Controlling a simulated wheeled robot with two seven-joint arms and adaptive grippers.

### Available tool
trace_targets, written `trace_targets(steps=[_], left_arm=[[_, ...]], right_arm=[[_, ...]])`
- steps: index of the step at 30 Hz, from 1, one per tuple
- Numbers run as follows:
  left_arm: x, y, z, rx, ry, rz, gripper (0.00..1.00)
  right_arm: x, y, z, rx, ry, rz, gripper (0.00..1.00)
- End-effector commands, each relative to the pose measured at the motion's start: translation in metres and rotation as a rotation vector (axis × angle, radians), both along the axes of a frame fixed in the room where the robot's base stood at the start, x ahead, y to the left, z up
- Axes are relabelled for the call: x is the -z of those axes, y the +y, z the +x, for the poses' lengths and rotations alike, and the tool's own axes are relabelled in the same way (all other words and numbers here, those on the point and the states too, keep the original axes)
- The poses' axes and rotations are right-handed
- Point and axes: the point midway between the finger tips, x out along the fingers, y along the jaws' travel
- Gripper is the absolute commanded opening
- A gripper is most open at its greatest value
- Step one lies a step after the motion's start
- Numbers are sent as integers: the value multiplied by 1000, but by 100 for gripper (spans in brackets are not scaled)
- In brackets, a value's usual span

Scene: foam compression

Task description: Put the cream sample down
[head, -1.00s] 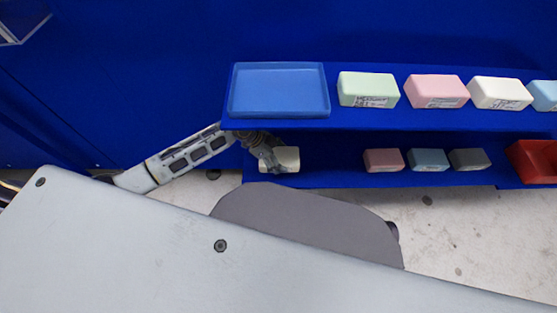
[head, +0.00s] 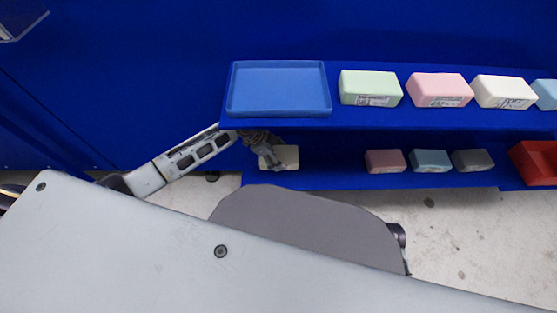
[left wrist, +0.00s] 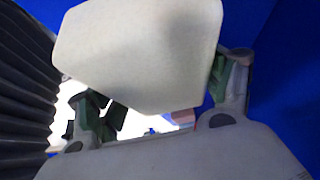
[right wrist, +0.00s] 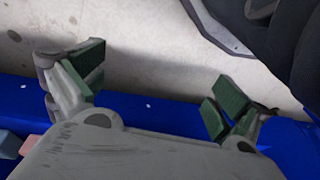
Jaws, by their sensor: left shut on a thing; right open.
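The cream sample (head: 287,157) is a small pale block at the left end of the lower blue shelf (head: 330,178), left of the small blocks there. My left gripper (head: 262,141) reaches in under the upper shelf and is shut on it. In the left wrist view the sample (left wrist: 140,50) fills the space between the fingers. I cannot tell whether its underside touches the shelf. My right gripper (right wrist: 155,82) is open and empty in the right wrist view, above the pale floor and a blue edge. It is outside the head view.
Mauve (head: 385,161), blue (head: 430,160) and grey (head: 472,160) blocks stand on the lower shelf, with a red bin (head: 535,165) at right. The upper shelf holds a blue tray (head: 278,90) and green (head: 369,88), pink (head: 440,90), larger cream (head: 503,92) and light blue (head: 546,95) blocks.

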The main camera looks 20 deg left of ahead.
Motion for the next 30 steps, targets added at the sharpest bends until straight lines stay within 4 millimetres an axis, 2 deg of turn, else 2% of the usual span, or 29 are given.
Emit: trace_targets(steps=[5,10,18,28,29,30], left_arm=[[16,0,-1,-1,2,0,67],[35,1,1,-2,1,1,67],[39,1,4,0,0,1,67],[41,1,4,0,0,1,67],[41,1,4,0,0,1,82],[41,1,4,0,0,1,87]], right_arm=[[2,1,2,0,-5,2,100],[-15,3,12,-1,-46,14,100],[-30,5,13,-3,-61,21,100],[-25,5,9,-3,-53,20,100],[-25,5,9,-3,-53,20,100],[-25,5,9,-3,-53,20,100]])
